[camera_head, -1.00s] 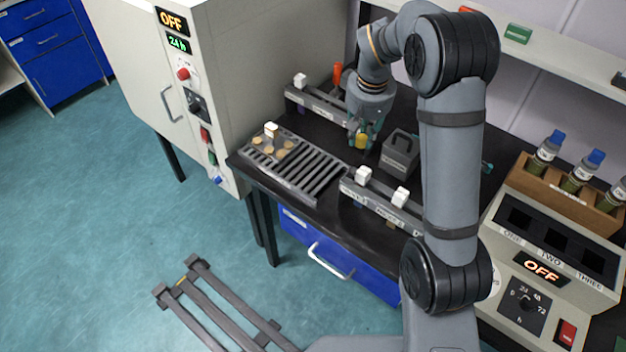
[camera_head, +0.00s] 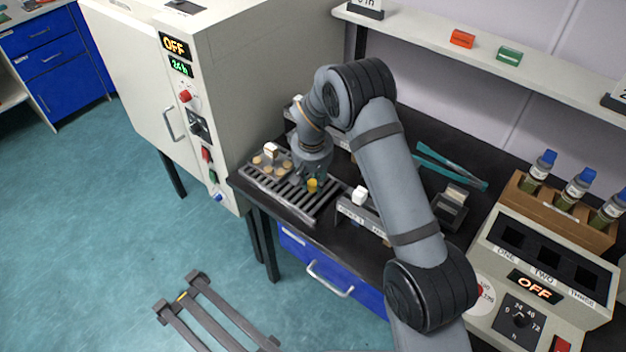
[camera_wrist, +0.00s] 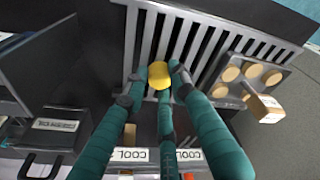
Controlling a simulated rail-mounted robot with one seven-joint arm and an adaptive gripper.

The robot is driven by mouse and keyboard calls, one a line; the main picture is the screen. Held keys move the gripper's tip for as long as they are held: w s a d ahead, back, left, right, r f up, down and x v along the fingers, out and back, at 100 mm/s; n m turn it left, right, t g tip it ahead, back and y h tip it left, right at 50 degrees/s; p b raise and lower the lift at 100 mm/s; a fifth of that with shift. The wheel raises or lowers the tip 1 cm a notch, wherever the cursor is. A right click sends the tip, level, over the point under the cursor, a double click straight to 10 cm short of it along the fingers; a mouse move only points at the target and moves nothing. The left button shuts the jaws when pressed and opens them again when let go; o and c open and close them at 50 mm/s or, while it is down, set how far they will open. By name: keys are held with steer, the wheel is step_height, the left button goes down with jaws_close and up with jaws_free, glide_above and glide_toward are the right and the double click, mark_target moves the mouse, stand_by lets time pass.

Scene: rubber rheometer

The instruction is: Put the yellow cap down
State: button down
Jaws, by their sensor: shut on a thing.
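The yellow cap (camera_head: 312,185) is in my gripper (camera_head: 311,179), above the right part of the dark slatted rack (camera_head: 283,196). In the wrist view the yellow cap (camera_wrist: 159,75) sits between the teal fingertips (camera_wrist: 158,88), with the pale rack slats (camera_wrist: 203,38) behind it. My gripper is shut on the cap. I cannot tell whether the cap touches the slats.
Round tan pieces and a white-topped block (camera_head: 271,150) are at the rack's left end. Teal tweezers (camera_head: 452,167) and a grey box (camera_head: 450,208) lie further right. The oven (camera_head: 240,80) stands left.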

steer(key=shift+f, duration=0.35)
steer(key=shift+f, duration=0.15)
steer(key=c, duration=1.4)
jaws_free()
steer(key=shift+r, duration=0.5)
step_height(320, 180, up, 11)
steer(key=s+b, duration=0.1)
steer(key=s, duration=0.1)
steer(key=shift+s+b, duration=0.15)
steer(key=shift+b, duration=0.25)
